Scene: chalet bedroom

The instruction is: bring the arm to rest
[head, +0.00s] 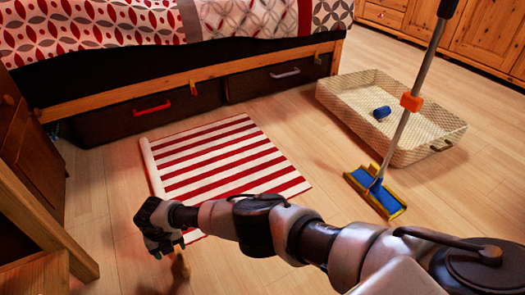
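One of my arms comes in from the lower right and stretches left across the front of the striped rug (225,160). It appears to be my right arm. Its dark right gripper (158,240) hangs above the floor, at the rug's near left corner. The fingers are small and dark, so I cannot tell whether they are open or shut. A small brownish shape (180,266) shows just below the gripper; I cannot tell what it is or whether the gripper touches it. My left gripper is not in view.
A mop (376,190) with a blue and yellow head stands on the floor at the right. Behind it is a shallow woven basket (440,138) holding a blue object (382,112). A bed (130,25) with drawers is at the back; wooden furniture (40,215) stands left.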

